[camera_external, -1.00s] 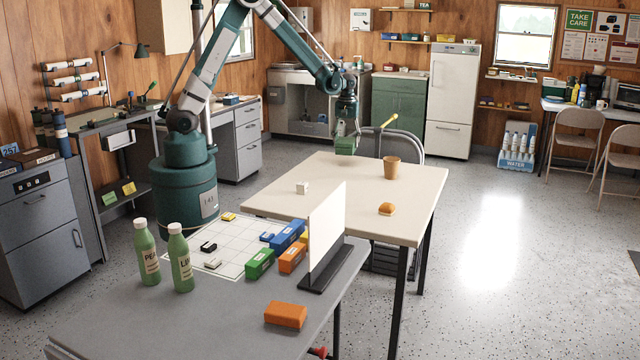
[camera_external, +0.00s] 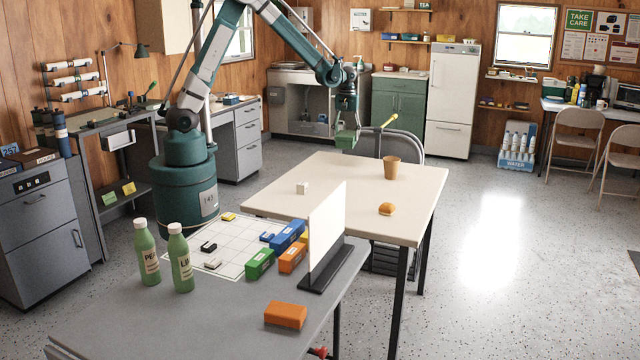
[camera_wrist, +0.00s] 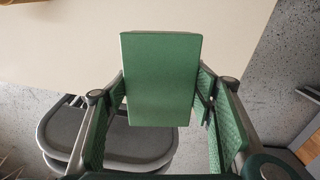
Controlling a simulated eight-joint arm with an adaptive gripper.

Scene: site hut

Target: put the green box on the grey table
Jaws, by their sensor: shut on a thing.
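My gripper (camera_external: 347,126) is shut on a plain green box (camera_wrist: 160,75), seen between the two textured fingers in the wrist view. The box also shows in the external view (camera_external: 346,141), held in the air near the back edge of the cream table. The grey table (camera_external: 190,325) is in the front of the external view, far from my gripper. Another green box (camera_external: 260,263), with a label, lies on the grey table beside a white grid sheet (camera_external: 228,245).
On the grey table are two green bottles (camera_external: 181,262), an upright white panel (camera_external: 325,235), blue (camera_external: 288,236) and orange boxes (camera_external: 286,315). The cream table (camera_external: 345,205) bears a cup (camera_external: 391,168), a bun (camera_external: 386,209) and a white cube (camera_external: 302,188).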

